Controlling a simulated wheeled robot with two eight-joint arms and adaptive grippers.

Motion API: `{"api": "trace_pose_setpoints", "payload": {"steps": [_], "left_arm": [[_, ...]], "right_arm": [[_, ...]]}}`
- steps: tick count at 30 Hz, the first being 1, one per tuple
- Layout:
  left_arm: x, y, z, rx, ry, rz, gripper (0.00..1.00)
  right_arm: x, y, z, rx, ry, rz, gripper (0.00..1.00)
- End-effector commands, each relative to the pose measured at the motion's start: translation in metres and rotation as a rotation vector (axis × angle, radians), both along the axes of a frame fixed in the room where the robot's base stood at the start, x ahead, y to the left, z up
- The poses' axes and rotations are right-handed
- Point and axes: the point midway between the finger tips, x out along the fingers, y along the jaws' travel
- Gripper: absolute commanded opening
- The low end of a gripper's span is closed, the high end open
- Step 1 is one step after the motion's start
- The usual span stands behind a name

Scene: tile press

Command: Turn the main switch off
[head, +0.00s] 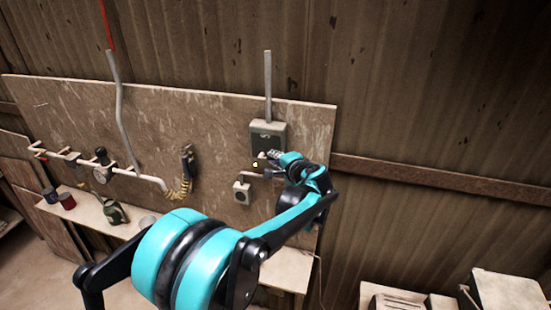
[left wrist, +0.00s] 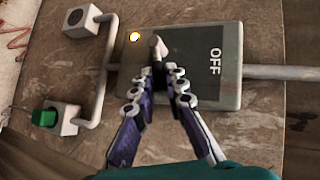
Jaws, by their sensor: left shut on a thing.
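The main switch is a dark grey-green box (head: 266,131) on the brown wall panel, and it also shows in the left wrist view (left wrist: 205,85). Its face has the word OFF near the end where the conduit enters. A small pale lever (left wrist: 157,45) is at the opposite end, beside a lit yellow lamp (left wrist: 134,37). My left gripper (head: 271,157) is at the lower part of the box. In the left wrist view its fingertips (left wrist: 160,68) are close together on the lever, partly hiding it. My right gripper is not in view.
A small box with a dark round part (left wrist: 75,17) and one with a green button (left wrist: 42,117) join the switch by pipes. A pipe with a gauge (head: 102,174) and a coiled yellow hose (head: 180,188) are on the panel's left. A shelf (head: 92,210) below holds cans.

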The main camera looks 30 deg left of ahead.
Motion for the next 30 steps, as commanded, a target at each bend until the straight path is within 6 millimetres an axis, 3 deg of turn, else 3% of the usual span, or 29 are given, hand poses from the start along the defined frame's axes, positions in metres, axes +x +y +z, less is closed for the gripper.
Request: {"api": "trace_pose_setpoints", "payload": {"steps": [15, 30], "left_arm": [[-0.005, 0.018, 0.026, -0.477, -0.117, 0.005, 0.0], [-0.01, 0.041, 0.036, -0.926, -0.227, 0.006, 0.0]], "right_arm": [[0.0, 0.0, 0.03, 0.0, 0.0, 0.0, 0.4], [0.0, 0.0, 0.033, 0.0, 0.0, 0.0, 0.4]]}}
